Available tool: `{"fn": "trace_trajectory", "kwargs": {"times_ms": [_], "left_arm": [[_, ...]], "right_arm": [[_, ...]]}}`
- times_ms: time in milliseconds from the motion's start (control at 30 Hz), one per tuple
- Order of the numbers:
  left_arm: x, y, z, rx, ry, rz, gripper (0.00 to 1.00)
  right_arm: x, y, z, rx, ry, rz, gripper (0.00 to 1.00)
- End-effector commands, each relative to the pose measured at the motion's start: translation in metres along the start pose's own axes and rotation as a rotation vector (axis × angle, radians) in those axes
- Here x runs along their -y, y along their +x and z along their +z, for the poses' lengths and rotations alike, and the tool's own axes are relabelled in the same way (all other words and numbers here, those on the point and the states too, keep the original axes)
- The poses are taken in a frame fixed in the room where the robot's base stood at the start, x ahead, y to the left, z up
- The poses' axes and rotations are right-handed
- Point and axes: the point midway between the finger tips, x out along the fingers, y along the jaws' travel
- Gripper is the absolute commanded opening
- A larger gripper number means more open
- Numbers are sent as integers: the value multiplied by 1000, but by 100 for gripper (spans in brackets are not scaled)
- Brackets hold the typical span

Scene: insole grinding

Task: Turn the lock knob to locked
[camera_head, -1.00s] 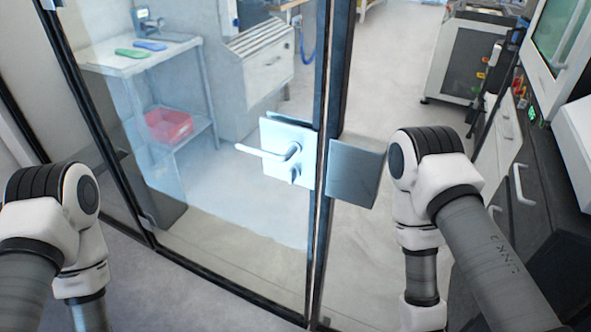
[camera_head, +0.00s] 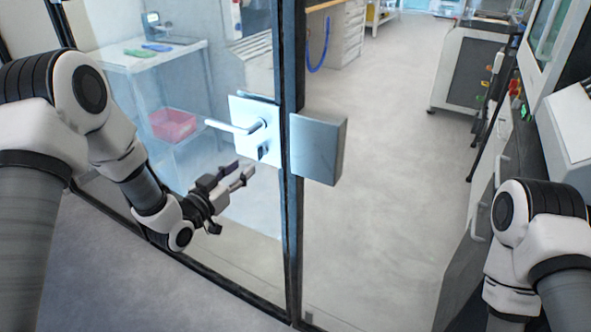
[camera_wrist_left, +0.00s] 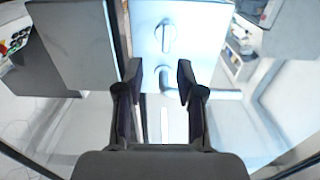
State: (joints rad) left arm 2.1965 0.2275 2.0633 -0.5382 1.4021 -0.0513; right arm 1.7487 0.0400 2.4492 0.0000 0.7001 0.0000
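The lock knob (camera_head: 263,152) is a small part below the lever handle (camera_head: 236,128) on the silver lock plate (camera_head: 244,110) of the glass door. In the left wrist view the knob (camera_wrist_left: 168,36) is an oval grip, its long side roughly upright in the picture. The handle (camera_wrist_left: 218,95) shows below it there. My left gripper (camera_head: 243,171) is open and empty, below and in front of the knob. In the left wrist view its fingertips (camera_wrist_left: 160,70) are spread, apart from the knob. My right gripper is out of view; only its arm shows at right.
A silver box (camera_head: 318,147) sits beside the door's dark frame edge (camera_head: 293,210). Behind the glass stands a table (camera_head: 125,62) with a red bin (camera_head: 172,124) on its lower level. Open floor (camera_head: 385,200) lies right of the frame. A grey machine (camera_head: 470,70) stands at the back right.

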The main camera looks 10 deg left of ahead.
Motion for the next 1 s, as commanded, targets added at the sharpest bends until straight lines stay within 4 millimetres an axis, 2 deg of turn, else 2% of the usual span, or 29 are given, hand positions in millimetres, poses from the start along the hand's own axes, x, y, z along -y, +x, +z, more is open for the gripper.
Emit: {"fn": "trace_trajectory", "kwargs": {"times_ms": [167,300,433,533,733,767,800,867,1000], "left_arm": [[-1,21,-4,-2,6,2,38],[-1,49,-4,-1,5,2,38],[-1,70,-3,0,3,1,38],[0,77,-2,1,2,-1,38],[0,78,-1,2,1,-1,38],[-1,78,-1,2,1,-1,34],[-1,78,-1,2,1,-1,20],[-1,78,-1,2,1,-1,0],[-1,78,-2,2,1,0,0]], "right_arm": [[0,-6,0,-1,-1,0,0],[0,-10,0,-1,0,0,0],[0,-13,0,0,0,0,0],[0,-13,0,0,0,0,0],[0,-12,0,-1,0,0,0],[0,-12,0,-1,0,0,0],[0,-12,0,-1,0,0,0],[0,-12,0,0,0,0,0],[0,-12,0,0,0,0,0]]}}
